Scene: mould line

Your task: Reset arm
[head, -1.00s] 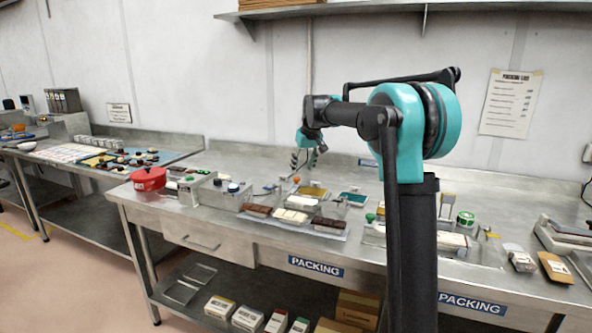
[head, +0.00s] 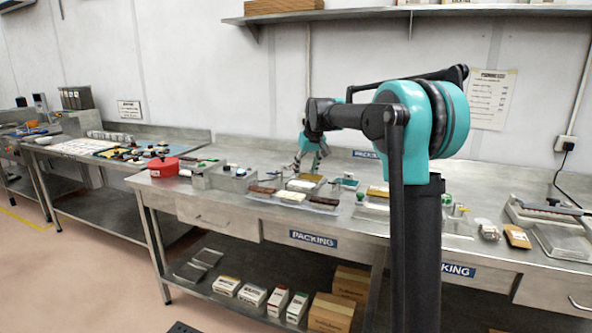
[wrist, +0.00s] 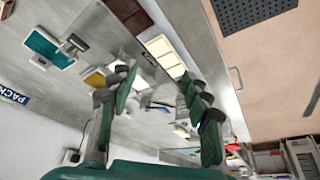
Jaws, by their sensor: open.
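My gripper (head: 311,160) is open and empty. In the head view it hangs with its fingers down over the far middle of the packing table (head: 240,226), behind the row of chocolate bars. My arm is bent, and its teal joint stands at the right. In the wrist view the two fingers (wrist: 158,100) are spread apart, with nothing between them in their hold. A cream bar (wrist: 165,53) lies beyond the fingertips in that view.
A red pot (head: 163,168) stands at the table's left end. Dark and cream bars (head: 291,196) lie on a tray near the front edge. Clear trays (head: 565,241) stand at the right. A wall shelf (head: 400,11) runs above.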

